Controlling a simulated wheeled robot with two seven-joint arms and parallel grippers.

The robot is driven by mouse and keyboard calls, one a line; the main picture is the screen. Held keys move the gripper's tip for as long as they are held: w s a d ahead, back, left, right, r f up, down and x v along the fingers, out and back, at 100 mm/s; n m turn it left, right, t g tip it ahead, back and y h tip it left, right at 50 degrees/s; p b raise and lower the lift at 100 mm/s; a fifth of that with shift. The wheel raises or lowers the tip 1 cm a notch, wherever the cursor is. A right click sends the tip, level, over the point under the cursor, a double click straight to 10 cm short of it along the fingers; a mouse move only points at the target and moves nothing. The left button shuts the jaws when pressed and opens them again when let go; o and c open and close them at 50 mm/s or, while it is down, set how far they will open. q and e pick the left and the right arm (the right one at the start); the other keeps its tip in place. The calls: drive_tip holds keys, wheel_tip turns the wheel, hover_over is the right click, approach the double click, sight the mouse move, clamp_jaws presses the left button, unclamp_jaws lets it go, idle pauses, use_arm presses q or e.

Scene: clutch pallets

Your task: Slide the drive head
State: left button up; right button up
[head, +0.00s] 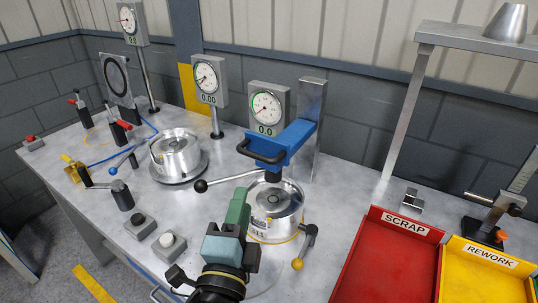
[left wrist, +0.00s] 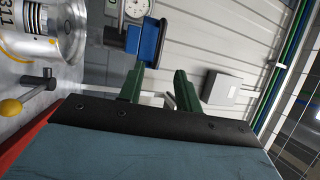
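The blue drive head (head: 285,142) sits on an upright metal column (head: 312,120), with a dark loop handle (head: 262,152) on its left side. Its dark lower end is over the silver clutch (head: 275,212). My left gripper (head: 241,200) is left of the clutch and below the handle in the head view, apart from the handle. In the left wrist view its two green fingers (left wrist: 160,82) are spread with nothing between them; the blue drive head (left wrist: 150,42) shows beyond them. My right gripper is not in view.
A rod with a black knob (head: 201,186) reaches left of the drive head. A yellow-knobbed lever (head: 298,264) stands right of the clutch. A red SCRAP tray (head: 385,265) and yellow REWORK tray (head: 480,275) lie right. Another clutch (head: 175,152) and dial gauges (head: 208,80) stand behind left.

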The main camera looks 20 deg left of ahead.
sight(255, 158)
use_arm(q)
drive_tip(key=p+x, duration=0.5)
drive_tip(key=x, duration=0.7)
drive_tip(key=shift+d, duration=0.1)
drive_tip(key=shift+w, duration=0.6)
drive_tip(key=shift+c, duration=0.4)
clamp_jaws()
